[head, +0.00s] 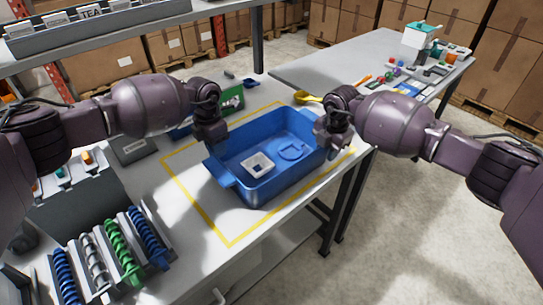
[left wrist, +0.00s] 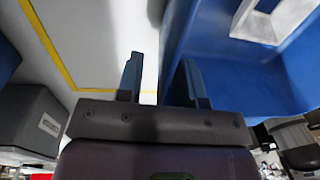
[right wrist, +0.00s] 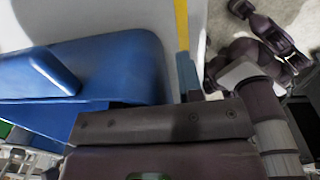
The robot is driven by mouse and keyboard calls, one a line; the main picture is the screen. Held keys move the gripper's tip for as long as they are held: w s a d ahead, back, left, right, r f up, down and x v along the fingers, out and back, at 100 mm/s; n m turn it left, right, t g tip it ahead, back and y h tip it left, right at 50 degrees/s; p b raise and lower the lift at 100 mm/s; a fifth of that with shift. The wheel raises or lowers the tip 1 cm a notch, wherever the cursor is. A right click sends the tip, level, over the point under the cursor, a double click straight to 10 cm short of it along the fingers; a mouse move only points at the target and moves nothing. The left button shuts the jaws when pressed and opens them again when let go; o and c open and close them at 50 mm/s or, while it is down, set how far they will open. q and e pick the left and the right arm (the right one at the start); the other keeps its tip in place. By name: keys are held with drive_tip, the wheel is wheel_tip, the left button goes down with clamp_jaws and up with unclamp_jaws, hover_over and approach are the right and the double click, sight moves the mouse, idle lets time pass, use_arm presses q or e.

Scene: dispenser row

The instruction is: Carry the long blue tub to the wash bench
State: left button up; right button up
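The long blue tub (head: 285,178) rests on the near table, within a yellow outline (head: 190,197). My left gripper (head: 214,140) is at the tub's left end. In the left wrist view its fingers (left wrist: 160,82) are apart, with the tub's wall (left wrist: 255,78) edge between them. My right gripper (head: 328,146) is at the tub's right end. In the right wrist view one finger (right wrist: 188,77) stands outside the tub (right wrist: 115,75); the tub hides the other.
A second grey table (head: 325,73) stands beyond, its near left part clear, with bottles and small items at its right. Blue and green coils (head: 120,245) sit in a rack at front left. A shelf of labelled bins (head: 90,20) is at the upper left. Floor (head: 440,200) is open at right.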

use_arm(q)
clamp_jaws()
use_arm(e)
clamp_jaws()
use_arm(q)
drive_tip(key=shift+r, duration=0.15)
use_arm(e)
drive_tip(key=shift+r, duration=0.2)
